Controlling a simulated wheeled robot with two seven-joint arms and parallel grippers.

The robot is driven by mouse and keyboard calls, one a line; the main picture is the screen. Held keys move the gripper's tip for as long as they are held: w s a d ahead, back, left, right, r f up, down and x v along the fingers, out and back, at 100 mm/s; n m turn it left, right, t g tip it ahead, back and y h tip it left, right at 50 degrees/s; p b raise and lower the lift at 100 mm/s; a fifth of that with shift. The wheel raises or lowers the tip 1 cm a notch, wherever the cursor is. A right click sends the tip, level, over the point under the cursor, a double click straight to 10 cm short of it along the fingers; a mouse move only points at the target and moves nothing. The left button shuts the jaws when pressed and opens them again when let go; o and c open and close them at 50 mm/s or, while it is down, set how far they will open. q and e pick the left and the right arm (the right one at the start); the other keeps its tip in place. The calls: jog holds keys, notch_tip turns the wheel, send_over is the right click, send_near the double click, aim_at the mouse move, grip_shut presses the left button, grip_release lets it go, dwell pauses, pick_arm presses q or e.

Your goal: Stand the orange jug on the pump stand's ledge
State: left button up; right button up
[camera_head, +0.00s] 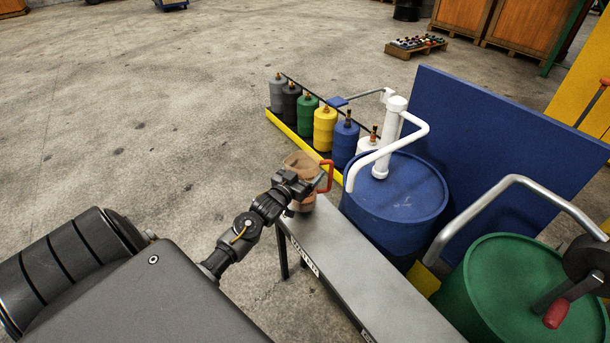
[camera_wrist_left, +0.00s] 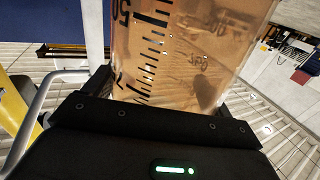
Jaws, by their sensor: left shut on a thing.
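The orange jug (camera_head: 300,163) is see-through, with a red-orange handle on its right side. It is at the far end of the pump stand's grey ledge (camera_head: 362,275). My left gripper (camera_head: 300,186) is shut on the jug and hides part of its lower body. Whether the jug's base touches the ledge I cannot tell. In the left wrist view the jug (camera_wrist_left: 185,50) fills the space between the fingers of my left gripper (camera_wrist_left: 165,108), and its black scale marks show. My right gripper is not in view.
A blue drum (camera_head: 400,205) with a white pump stands right of the ledge, and a green drum (camera_head: 515,285) with a metal pipe is nearer. Several coloured cans, such as the yellow one (camera_head: 325,127), line a rack behind. The ledge's near part is bare.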

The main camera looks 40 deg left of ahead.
pick_arm(q)
jog(key=shift+f, duration=0.6)
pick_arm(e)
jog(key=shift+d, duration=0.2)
pick_arm(q)
jog(key=shift+f, duration=0.2)
jog(key=o, duration=1.4)
jog(key=shift+o, duration=0.2)
jog(key=shift+r, duration=0.25)
jog(key=s+d, duration=0.1)
jog(key=s, duration=1.1)
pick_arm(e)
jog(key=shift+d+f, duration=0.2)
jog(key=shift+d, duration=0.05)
